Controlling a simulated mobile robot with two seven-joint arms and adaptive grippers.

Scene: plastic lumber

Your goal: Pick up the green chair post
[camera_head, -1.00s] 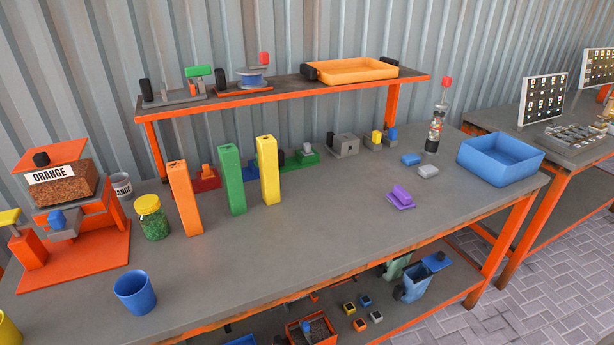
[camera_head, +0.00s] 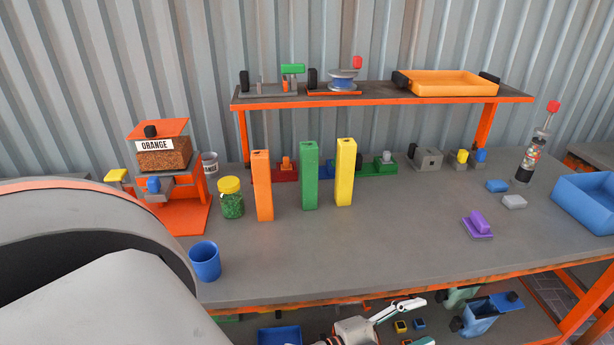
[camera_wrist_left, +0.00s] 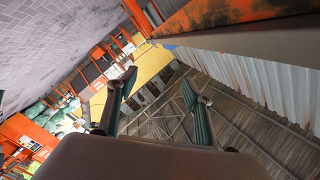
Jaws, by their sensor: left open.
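The green chair post (camera_head: 309,175) stands upright on the grey workbench (camera_head: 370,245), between an orange post (camera_head: 262,185) and a yellow post (camera_head: 345,172). It stands apart from both. My left gripper (camera_head: 424,322) shows at the bottom of the head view, in front of and below the bench's front edge. It is open and well away from the green post. In the left wrist view my left gripper's two fingers (camera_wrist_left: 158,80) are spread with nothing between them, and no post shows there. My right gripper is not in view.
A green jar with yellow lid (camera_head: 231,198) and a blue cup (camera_head: 205,261) stand left of the posts. Behind is a raised orange-edged shelf (camera_head: 380,98). The bench in front of the posts is clear.

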